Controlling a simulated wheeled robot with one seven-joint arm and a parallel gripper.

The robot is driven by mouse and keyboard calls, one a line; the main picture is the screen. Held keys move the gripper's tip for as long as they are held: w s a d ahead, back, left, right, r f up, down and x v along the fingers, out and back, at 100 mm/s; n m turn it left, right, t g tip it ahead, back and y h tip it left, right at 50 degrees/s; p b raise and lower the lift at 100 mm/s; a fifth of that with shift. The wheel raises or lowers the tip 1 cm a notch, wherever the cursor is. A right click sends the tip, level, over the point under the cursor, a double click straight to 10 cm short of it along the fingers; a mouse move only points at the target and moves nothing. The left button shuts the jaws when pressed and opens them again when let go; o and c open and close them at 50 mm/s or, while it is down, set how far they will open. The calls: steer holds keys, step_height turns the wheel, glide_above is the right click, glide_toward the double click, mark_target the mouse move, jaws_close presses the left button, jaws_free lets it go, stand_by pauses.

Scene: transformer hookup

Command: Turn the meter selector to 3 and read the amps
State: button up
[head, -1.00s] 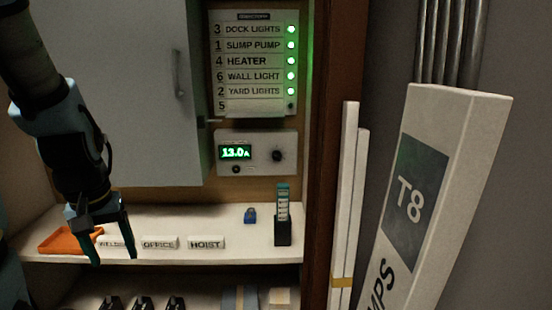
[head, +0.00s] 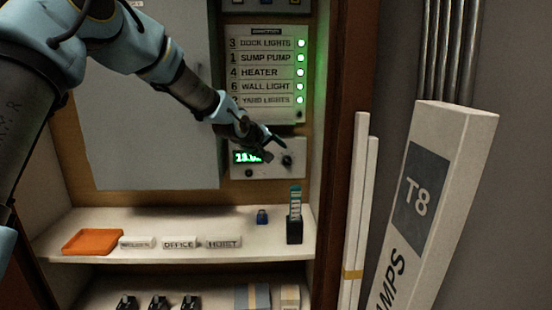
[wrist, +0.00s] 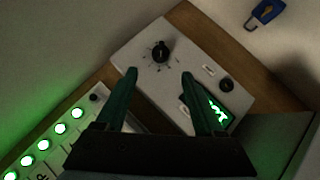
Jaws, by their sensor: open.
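The meter (head: 262,172) is a pale panel below the list of circuit labels. Its green display (head: 244,157) is lit; my gripper partly covers it, and its full figure cannot be read. The black selector knob (head: 287,160) is at the meter's right; it also shows in the wrist view (wrist: 160,51), with small marks around it. Which mark it points at is too small to tell. My gripper (head: 276,150) is open and empty in front of the meter. In the wrist view its fingertips (wrist: 159,74) lie to either side below the knob, apart from it.
A small black button (wrist: 226,84) sits beside the display. Circuit labels with several green lights (head: 300,72) are above. The shelf below holds an orange tray (head: 92,242), name tags (head: 180,243), a blue padlock (head: 262,217) and a black holder (head: 294,230). A grey door (head: 150,130) stands left.

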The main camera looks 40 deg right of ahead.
mark_target(285, 159)
steer(key=p+x, duration=0.2)
steer(key=x, duration=0.6)
steer(key=shift+w+d+f, duration=0.1)
steer(key=shift+d+f, duration=0.1)
steer(key=shift+d, duration=0.05)
jaws_close()
